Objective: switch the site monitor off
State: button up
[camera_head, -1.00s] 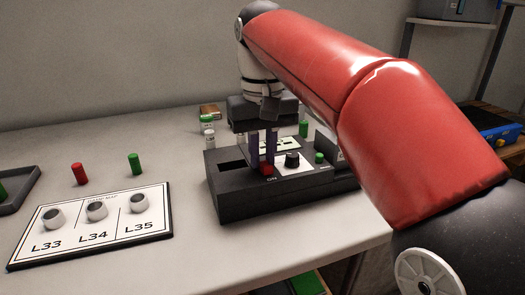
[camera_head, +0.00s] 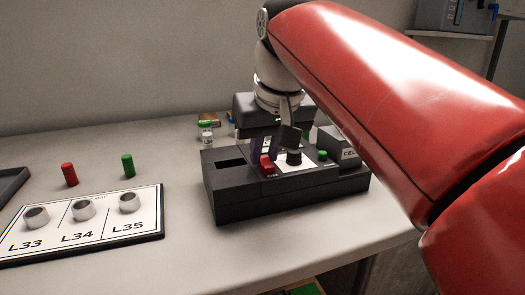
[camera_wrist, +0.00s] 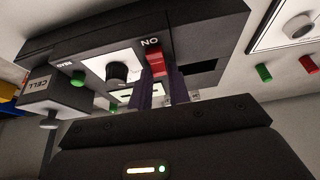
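A black box with controls (camera_head: 240,205), which I take to be the site monitor, sits on the table. A red switch (camera_head: 266,163) stands on its top; the wrist view shows the red switch (camera_wrist: 155,63) beside upside-down "ON" lettering. A black knob (camera_head: 293,157) and a green button (camera_head: 322,155) are to its right. My gripper (camera_head: 268,147) points down over the box, close to the red switch. In the wrist view its two purple fingers (camera_wrist: 162,88) are apart with nothing held between them. Whether a finger touches the switch cannot be told.
A white panel labelled L33, L34, L35 (camera_head: 105,243) lies to the left, with red (camera_head: 69,174) and green (camera_head: 128,165) cylinders behind it. A green-capped vial (camera_head: 206,134) stands behind the box. A grey block marked CELL (camera_head: 340,145) sits at the box's right end.

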jog(key=o, duration=0.4)
jog(key=shift+c, duration=0.2)
jog(key=a+p+v, duration=0.1)
jog(key=p+v, duration=0.1)
jog(key=v, duration=0.5)
jog(key=shift+d+r, duration=0.4)
jog(key=shift+d, duration=0.15)
jog(key=shift+s, duration=0.2)
